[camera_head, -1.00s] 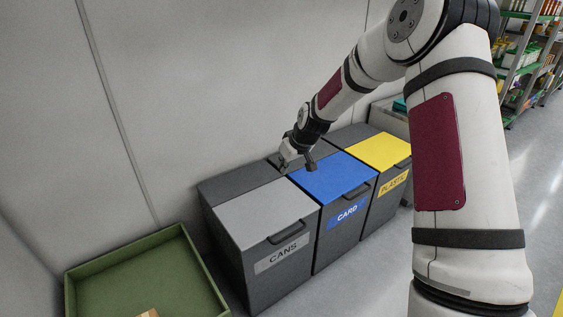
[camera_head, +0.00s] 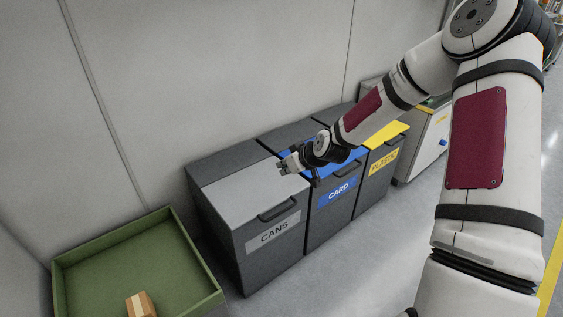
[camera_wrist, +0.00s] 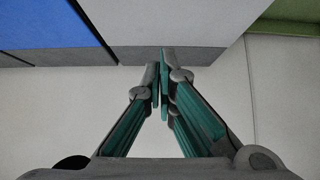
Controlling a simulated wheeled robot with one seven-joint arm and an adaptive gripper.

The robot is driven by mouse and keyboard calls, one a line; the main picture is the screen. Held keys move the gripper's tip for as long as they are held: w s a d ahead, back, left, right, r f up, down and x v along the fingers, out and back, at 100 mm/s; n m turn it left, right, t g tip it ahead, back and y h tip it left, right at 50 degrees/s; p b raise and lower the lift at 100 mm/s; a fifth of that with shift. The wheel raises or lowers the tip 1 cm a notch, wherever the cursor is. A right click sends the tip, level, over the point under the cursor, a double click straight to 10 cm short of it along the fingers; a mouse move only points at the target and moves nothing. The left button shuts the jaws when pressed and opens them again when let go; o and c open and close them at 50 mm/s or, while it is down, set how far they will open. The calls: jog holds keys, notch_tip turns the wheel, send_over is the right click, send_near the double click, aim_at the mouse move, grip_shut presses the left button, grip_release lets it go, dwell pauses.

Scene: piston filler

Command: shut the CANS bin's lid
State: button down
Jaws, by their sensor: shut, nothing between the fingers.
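The CANS bin (camera_head: 272,250) stands at the left end of a row of three bins in the head view. Its grey lid (camera_head: 238,196) lies flat and closed on top, with a dark handle (camera_head: 279,209) at its front edge. My gripper (camera_head: 280,168) is shut and empty, above the far right part of the grey lid near the CARD bin. In the wrist view my gripper (camera_wrist: 162,75) has its fingertips together, with the grey lid (camera_wrist: 170,20) and the blue lid (camera_wrist: 45,25) beyond them. I cannot tell whether it touches the lid.
The CARD bin (camera_head: 333,205) with its blue lid and the PLASTIC bin (camera_head: 379,172) with its yellow lid stand to the right, both closed. A green tray (camera_head: 210,290) with a small carton (camera_head: 141,305) is at the lower left. A wall is behind.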

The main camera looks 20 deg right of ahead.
jog(key=s+f+b, duration=0.2)
jog(key=f+b, duration=0.3)
jog(key=f, duration=0.3)
jog(key=s+d+f+t+b, duration=0.1)
jog(key=s+f+b, duration=0.1)
jog(key=f+b, duration=0.3)
jog(key=shift+s+d+f, duration=0.25)
jog(key=shift+s+f, duration=0.05)
jog(key=shift+f, duration=1.25)
